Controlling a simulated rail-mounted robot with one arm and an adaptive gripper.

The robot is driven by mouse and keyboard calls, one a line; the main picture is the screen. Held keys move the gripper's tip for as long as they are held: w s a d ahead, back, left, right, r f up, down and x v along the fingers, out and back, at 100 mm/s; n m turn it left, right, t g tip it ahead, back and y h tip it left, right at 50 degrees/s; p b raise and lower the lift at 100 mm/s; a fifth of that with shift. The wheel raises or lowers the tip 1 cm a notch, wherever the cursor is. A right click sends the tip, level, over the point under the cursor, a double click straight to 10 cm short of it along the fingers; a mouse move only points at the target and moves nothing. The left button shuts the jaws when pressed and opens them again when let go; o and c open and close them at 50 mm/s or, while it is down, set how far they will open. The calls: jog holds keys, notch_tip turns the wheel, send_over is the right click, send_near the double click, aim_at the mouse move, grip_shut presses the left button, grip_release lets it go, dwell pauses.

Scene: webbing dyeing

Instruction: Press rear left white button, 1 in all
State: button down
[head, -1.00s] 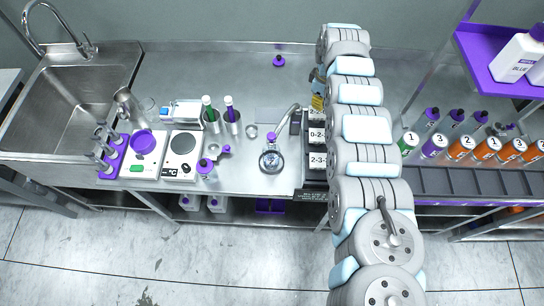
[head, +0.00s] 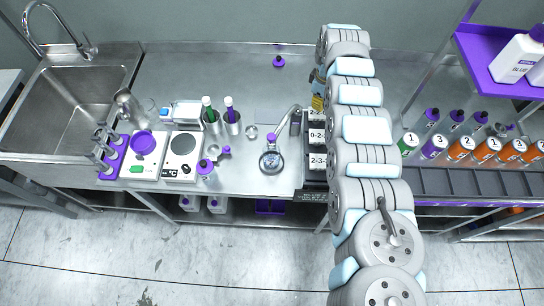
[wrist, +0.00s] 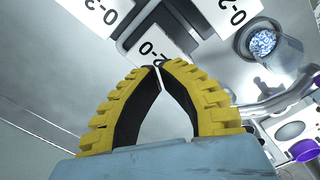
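White button-like blocks with black number labels stand in a dark grey unit left of my arm. In the head view, a rear one (head: 315,115), a middle one (head: 317,135) and a front one (head: 317,160) show in the left column; my arm hides what lies right of them. My gripper (head: 317,101), yellow and black, is just behind the rear block. In the wrist view, my gripper (wrist: 158,68) has its fingertips together and empty, over the edge of a white labelled block (wrist: 158,42). I cannot tell whether they touch it. Two more white blocks (wrist: 98,12) (wrist: 228,12) show beyond.
A sink (head: 70,105) is at far left. Numbered bottles (head: 460,148) stand right of my arm. The rear counter is mostly clear.

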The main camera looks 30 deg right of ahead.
aim_at(318, 113)
jog(key=shift+f, duration=0.15)
jog(key=shift+f+b, duration=1.35)
jog(key=shift+f, duration=0.95)
jog(key=shift+r, duration=0.2)
jog(key=shift+r+p, duration=2.25)
jog(key=shift+p, duration=0.1)
notch_tip(318, 113, up, 6)
jog(key=p, duration=0.5)
jog(key=shift+p, duration=0.35)
